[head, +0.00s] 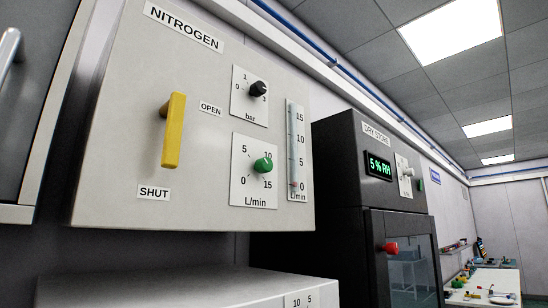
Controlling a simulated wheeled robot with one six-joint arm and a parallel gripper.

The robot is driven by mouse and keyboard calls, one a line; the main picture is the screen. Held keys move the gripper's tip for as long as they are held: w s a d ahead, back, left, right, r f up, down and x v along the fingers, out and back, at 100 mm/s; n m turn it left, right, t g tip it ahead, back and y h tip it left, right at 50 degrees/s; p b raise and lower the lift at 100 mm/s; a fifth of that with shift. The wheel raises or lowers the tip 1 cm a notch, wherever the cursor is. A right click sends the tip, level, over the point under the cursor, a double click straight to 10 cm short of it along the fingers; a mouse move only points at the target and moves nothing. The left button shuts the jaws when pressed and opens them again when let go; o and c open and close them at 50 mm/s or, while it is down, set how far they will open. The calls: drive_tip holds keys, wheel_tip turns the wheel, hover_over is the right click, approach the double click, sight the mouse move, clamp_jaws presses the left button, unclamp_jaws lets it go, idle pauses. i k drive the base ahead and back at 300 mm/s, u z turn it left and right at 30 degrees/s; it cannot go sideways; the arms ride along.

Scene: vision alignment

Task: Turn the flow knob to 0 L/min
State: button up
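The green flow knob (263,164) sits on a white L/min dial plate (240,186) on the grey nitrogen panel (120,110). The dial is marked 0, 5, 10 and 15, with 0 at lower left and 15 at lower right. I cannot clearly tell which mark the knob points at. To its right is a clear flow tube (296,140) marked 0 to 15 L/min, with a small reddish float low in it, near 0. My gripper is not in view.
A black bar knob (258,88) sits just above the flow knob. A yellow lever (173,130) stands upright to the left, by OPEN and SHUT labels. A white box top (150,285) lies below the panel. A black dry store cabinet (350,160) stands to the right.

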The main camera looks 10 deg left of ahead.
sight(264, 166)
drive_tip(key=z, duration=0.8)
drive_tip(key=i, duration=0.6)
drive_tip(key=u, duration=0.85)
